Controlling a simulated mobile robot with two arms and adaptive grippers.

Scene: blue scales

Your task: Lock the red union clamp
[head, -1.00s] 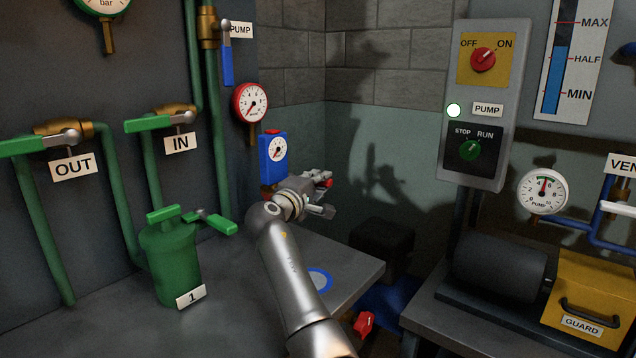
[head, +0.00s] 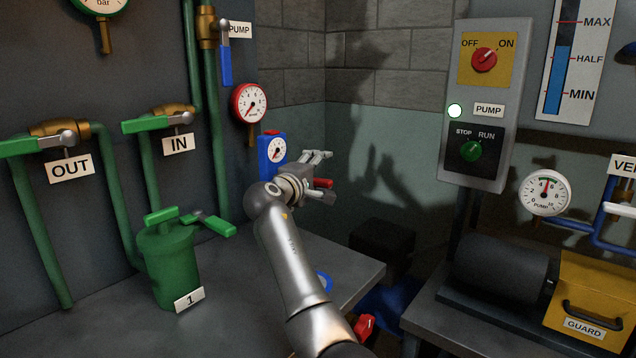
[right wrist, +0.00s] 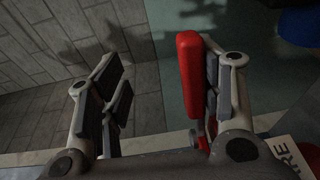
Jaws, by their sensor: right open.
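In the right wrist view the red handle (right wrist: 190,75) is a long bar lying between my fingers, close against the right-hand finger. I cannot tell if they touch. My right gripper (head: 321,176) is open around the handle, its other finger well apart from it. The clamp's body is mostly hidden behind my wrist and gripper. My left gripper is not in view.
A blue unit with a gauge (head: 272,150) stands just left of my wrist. A green canister (head: 170,265) is on the bench (head: 235,305) further left. A grey control box (head: 480,105) hangs at right. A red knob (head: 364,325) sits low beside my forearm.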

